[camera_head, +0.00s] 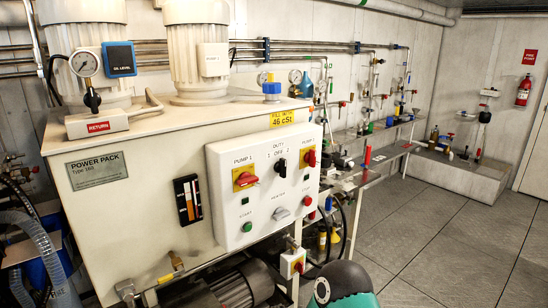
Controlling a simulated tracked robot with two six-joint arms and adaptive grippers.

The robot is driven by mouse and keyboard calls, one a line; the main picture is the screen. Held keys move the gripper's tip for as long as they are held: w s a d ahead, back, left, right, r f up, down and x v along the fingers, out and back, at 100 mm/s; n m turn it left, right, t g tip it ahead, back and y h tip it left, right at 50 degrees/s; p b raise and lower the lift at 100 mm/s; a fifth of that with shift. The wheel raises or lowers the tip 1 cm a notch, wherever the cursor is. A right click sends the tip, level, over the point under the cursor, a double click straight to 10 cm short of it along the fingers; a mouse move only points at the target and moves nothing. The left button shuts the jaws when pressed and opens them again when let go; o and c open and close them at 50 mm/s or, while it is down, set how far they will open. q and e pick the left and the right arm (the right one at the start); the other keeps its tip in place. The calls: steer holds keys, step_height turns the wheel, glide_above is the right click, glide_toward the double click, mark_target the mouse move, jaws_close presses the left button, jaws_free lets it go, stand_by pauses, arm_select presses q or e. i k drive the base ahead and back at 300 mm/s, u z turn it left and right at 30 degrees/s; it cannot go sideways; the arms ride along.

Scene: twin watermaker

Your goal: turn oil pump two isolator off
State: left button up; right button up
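The white control panel (263,200) is on the front of the cream power pack tank (130,190). The pump 2 isolator (309,158) is a red handle on a yellow plate at the panel's upper right; its handle looks roughly upright. The pump 1 isolator (245,178) is a similar red handle on yellow at the upper left, lying closer to level. The black duty switch (280,167) sits between them. The position marks on the isolators are too small to read. Neither of my grippers is in view, and nothing touches the panel.
A grey heater switch (281,214), a green start button (248,227) and a red stop button (307,201) are lower on the panel. A small box with a red knob (298,266) is below. A dark and teal rounded object (344,284) is at the bottom. Tiled floor (450,240) is clear at right.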

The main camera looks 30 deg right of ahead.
mark_target(309, 158)
steer(key=u, duration=1.75)
steer(key=i, duration=0.1)
steer(key=z, duration=2.9)
steer(key=k, duration=0.6)
steer(key=z, duration=0.6)
steer(key=i, duration=1.45)
steer(key=u, duration=0.1)
